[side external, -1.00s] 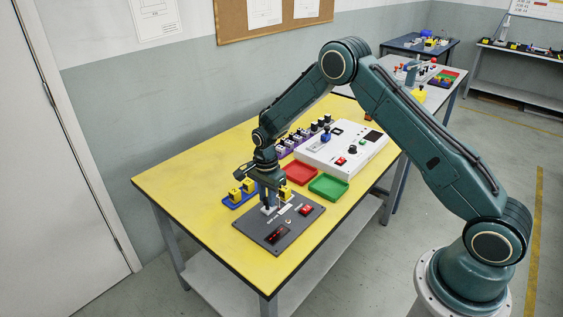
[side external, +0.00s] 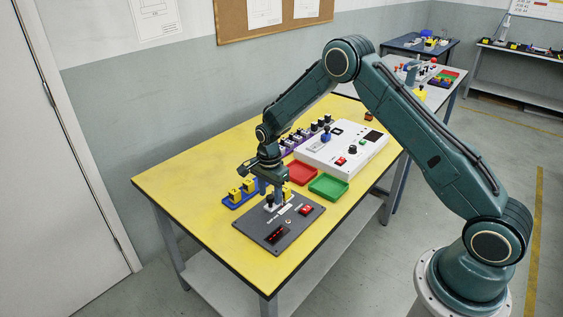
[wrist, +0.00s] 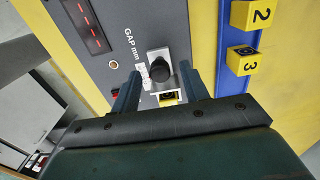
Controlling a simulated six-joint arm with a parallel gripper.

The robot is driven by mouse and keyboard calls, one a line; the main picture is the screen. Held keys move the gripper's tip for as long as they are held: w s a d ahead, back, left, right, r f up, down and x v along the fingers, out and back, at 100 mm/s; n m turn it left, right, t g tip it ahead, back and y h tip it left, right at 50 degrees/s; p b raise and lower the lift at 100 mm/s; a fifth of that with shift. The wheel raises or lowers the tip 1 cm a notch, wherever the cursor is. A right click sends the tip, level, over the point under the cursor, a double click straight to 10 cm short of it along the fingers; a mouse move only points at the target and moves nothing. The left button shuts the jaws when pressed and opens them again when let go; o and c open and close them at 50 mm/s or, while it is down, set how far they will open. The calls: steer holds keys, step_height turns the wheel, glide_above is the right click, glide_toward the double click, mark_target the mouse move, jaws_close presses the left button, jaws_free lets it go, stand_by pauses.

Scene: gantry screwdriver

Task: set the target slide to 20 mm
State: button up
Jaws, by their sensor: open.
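The dark grey panel (side external: 262,237) lies on the front part of the yellow table, and it also fills the upper middle of the wrist view (wrist: 105,45). It carries a "GAP mm" label (wrist: 132,43) and a dark display (wrist: 84,26) with red marks, too small to read. A black knob (wrist: 159,70) stands on a pale slide block (wrist: 158,54). A yellow block (wrist: 169,98) sits at the slide, nearer my gripper. My gripper (wrist: 160,78) is open, with one finger on each side of the knob in the wrist view and visible gaps. In the side view my gripper (side external: 272,186) is above the panel.
A blue rack (wrist: 232,40) with yellow numbered cubes stands beside the panel. A red switch (side external: 305,210) is on the panel. Red (side external: 301,174) and green (side external: 329,187) trays and a white console (side external: 318,155) lie farther back. The table's left part is clear.

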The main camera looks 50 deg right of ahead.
mark_target(270, 196)
step_height(270, 196, up, 13)
steer(key=shift+r, duration=0.15)
stand_by(0.4)
steer(key=shift+r, duration=0.15)
steer(key=s+a+r+n+t, duration=0.3)
steer(key=s+r+n, duration=0.6)
steer(key=s+r, duration=0.7)
steer(key=s+r+n+t, duration=0.1)
steer(key=s+n, duration=0.3)
steer(key=s, duration=0.5)
steer(key=s+a+r+n+t, duration=0.1)
steer(key=s+n, duration=0.4)
steer(key=s, duration=0.4)
steer(key=shift+s+a+r+t, duration=0.25)
steer(key=shift+s+a+t, duration=0.05)
steer(key=shift+s, duration=0.05)
